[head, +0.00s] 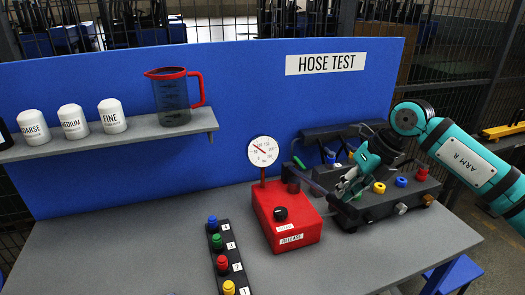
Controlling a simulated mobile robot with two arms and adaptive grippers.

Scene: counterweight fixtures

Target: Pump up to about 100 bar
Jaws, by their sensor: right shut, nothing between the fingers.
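A red pump box (285,232) stands on the grey bench, with a dark knob (281,214) on top and a label reading RELEASE (291,239) on its front. A round white gauge (263,151) rises on a red stem from its back. Its red needle points to the upper left; the numbers are too small to read. A dark bar (312,182) slants from near a green tip behind the box down toward my right gripper (343,191). My right gripper is shut and empty, just right of the box; I cannot tell whether it touches the bar. My left gripper is out of view.
A black manifold block (375,207) with coloured caps lies under and behind my right arm. A black strip (228,262) with coloured, numbered plugs lies left of the box. A shelf (110,140) holds white canisters and a jug (172,97). The bench's left is clear.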

